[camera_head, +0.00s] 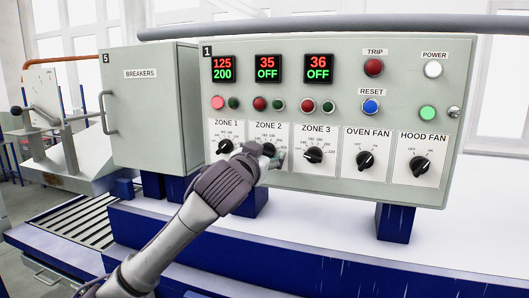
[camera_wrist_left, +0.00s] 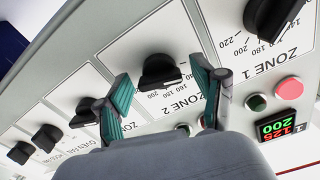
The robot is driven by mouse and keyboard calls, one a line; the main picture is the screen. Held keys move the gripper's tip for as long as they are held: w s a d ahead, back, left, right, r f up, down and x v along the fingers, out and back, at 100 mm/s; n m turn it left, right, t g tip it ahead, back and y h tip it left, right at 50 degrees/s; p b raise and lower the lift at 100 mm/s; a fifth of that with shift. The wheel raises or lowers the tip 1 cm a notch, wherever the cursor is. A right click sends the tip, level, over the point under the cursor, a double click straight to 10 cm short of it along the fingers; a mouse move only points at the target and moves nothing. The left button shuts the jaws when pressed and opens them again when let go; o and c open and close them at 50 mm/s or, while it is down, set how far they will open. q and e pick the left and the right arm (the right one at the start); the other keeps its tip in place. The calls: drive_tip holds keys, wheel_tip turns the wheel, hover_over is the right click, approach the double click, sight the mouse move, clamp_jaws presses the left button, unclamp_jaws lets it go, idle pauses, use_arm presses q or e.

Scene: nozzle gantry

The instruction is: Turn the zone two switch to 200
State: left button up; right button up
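The zone 2 switch is a black knob (camera_wrist_left: 160,72) on a white dial plate in the left wrist view. In the head view my gripper hides most of it. The zone 2 display (camera_head: 267,68) reads 35 above OFF. My left gripper (camera_head: 272,154) is at the zone 2 dial. In the left wrist view its two teal fingers (camera_wrist_left: 161,70) are spread, one on each side of the knob, with visible gaps. Whether the fingertips reach past the knob's face is unclear. My right gripper is in neither view.
The zone 1 knob (camera_head: 225,147) and zone 3 knob (camera_head: 313,156) flank the dial closely. The zone 1 display (camera_head: 222,69) reads 125 above 200. Oven fan (camera_head: 366,161) and hood fan (camera_head: 419,166) knobs are farther right. The breakers box (camera_head: 150,110) stands at left.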

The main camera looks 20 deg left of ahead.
use_arm(q)
drive_tip(key=c, duration=1)
drive_tip(key=shift+m, duration=0.8)
drive_tip(key=m, duration=1.6)
drive_tip(key=shift+f, duration=0.1)
drive_tip(key=m, duration=0.6)
drive_tip(key=shift+f, duration=0.15)
